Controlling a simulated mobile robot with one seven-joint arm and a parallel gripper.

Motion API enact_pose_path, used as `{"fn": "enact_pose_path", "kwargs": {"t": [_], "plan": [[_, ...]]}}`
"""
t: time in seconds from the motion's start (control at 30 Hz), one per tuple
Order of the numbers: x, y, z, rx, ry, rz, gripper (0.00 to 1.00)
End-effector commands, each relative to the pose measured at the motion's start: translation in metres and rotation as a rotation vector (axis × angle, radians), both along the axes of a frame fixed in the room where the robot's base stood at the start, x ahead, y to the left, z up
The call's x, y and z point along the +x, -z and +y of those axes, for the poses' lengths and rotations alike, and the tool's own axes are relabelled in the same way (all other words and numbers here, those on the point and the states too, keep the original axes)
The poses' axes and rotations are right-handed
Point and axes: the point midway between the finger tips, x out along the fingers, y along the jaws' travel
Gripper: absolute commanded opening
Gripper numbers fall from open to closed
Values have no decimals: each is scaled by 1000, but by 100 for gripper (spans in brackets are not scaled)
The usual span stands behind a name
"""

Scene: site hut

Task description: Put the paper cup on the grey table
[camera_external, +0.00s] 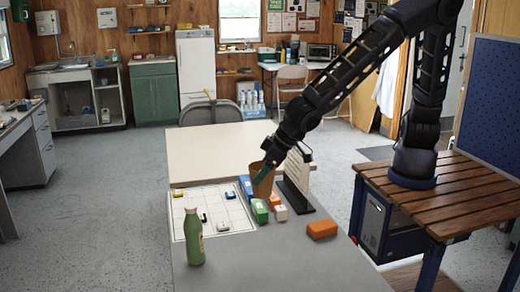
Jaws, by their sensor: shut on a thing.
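The paper cup (257,189) is brown and tilted. My gripper (264,173) is shut on it, with a teal finger across its side. The cup is over or just behind a cluster of small blocks; I cannot tell whether it touches them. The grey table (270,268) fills the front of the external view, with the cup near its far part.
A green bottle (194,236) stands at the front left, by a white gridded board (183,222) with small pieces. Green (259,211) and blue (245,184) blocks, an orange block (322,229) and a dark-based sign stand (297,176) are near. The table's front middle is clear. A beige table (205,150) adjoins behind.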

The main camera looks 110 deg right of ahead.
Motion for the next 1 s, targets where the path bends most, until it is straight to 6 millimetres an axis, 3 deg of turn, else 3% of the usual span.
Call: {"fn": "enact_pose_path", "kwargs": {"t": [0.17,0.27,0.8,1.0], "plan": [[-6,5,10,1,-19,2,48],[-7,19,10,-2,-19,4,48],[-7,134,10,-2,-19,5,48],[-6,159,11,0,-21,2,48]]}}
